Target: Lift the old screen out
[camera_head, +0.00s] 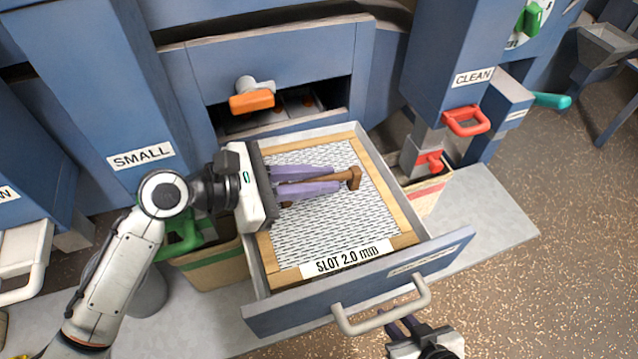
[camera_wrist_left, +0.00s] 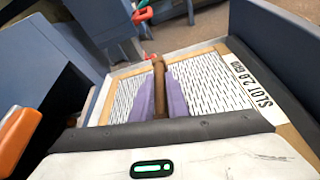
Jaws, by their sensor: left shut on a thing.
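The old screen (camera_head: 365,215) is a slotted metal sheet in a pale wooden frame, labelled "SLOT 2.0 mm". It lies within the walls of the pulled-out drawer (camera_head: 360,295); I cannot tell whether it touches the drawer floor. A brown handle (camera_head: 352,177) stands on its middle. My left gripper (camera_head: 338,179) comes in from the left over the screen, its purple fingers shut on the handle. The handle also shows between the fingers in the left wrist view (camera_wrist_left: 159,78). My right gripper (camera_head: 398,324) is at the bottom edge, in front of the drawer, mostly cut off.
The blue machine (camera_head: 270,70) rises behind the drawer, with an orange-handled latch (camera_head: 252,100) above an opening. A red handle (camera_head: 466,121) is below the "CLEAN" label at right. Bins stand on both sides of the drawer. The floor at right (camera_head: 560,220) is clear.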

